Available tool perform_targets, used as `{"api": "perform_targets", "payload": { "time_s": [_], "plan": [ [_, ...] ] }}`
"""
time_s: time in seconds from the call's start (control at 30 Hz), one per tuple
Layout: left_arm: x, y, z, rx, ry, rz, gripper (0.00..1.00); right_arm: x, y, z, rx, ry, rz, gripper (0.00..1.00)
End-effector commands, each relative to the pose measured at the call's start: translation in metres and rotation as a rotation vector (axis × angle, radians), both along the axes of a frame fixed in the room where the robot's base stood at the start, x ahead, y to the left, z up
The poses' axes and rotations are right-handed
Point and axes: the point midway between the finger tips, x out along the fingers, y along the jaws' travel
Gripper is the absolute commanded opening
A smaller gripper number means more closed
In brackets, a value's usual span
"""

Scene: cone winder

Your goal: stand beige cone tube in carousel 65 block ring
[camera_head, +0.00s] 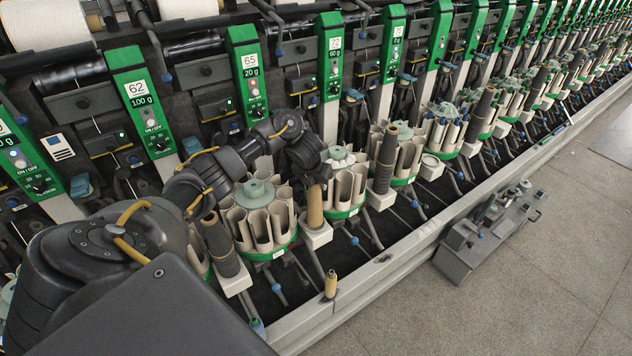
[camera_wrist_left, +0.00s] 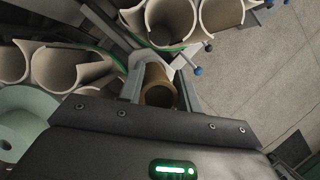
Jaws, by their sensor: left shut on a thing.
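The beige cone tube (camera_head: 315,207) stands upright, its lower end at the white block (camera_head: 317,236) just right of the carousel (camera_head: 258,212) below the 65 panel. Whether its foot is fully seated in the block's ring cannot be told. My left gripper (camera_head: 314,180) is shut on its upper part from above. In the left wrist view the tube's open top (camera_wrist_left: 158,92) shows between the two fingers of the gripper (camera_wrist_left: 160,88). My right gripper is not in view.
Grey-brown tubes (camera_head: 220,247) and (camera_head: 385,160) stand on neighbouring blocks. A small yellowish bobbin (camera_head: 331,284) stands near the front rail (camera_head: 385,268). The 65 panel (camera_head: 250,75) is behind. A grey machine unit (camera_head: 490,225) sits along the rail; the floor beyond is open.

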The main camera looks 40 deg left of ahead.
Motion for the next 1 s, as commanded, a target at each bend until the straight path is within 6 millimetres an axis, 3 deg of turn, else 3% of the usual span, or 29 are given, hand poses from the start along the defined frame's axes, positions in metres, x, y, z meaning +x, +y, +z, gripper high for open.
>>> {"api": "perform_targets", "payload": {
  "time_s": [0.97, 1.0],
  "plan": [
    [0.0, 0.0, -0.017, 0.0, 0.0, 0.0, 0.07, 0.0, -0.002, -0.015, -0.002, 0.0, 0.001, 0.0],
    [0.0, 0.0, -0.017, 0.0, 0.0, 0.0, 0.39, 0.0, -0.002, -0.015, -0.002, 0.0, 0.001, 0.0]
  ]
}}
